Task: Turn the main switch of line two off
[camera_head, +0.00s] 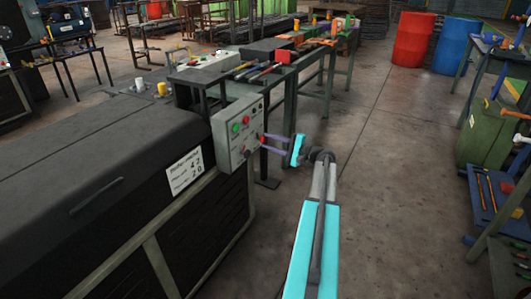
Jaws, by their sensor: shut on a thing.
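A grey control box (229,146) stands at the end of the dark machine. Its face carries a green button (236,128), a red button (247,119) and small dark controls. A red switch knob (262,138) sticks out at the right of the box. My gripper (265,143) reaches it from the right, its fingers pointing left. The fingers are shut on the red knob and partly hide it. Which line the switch belongs to and its position are too small to read.
The dark machine housing (90,150) fills the left, with a white sign (185,172) on its side. Behind the box is a bench with tools (265,68). Red (413,40) and blue (457,45) barrels stand further back.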

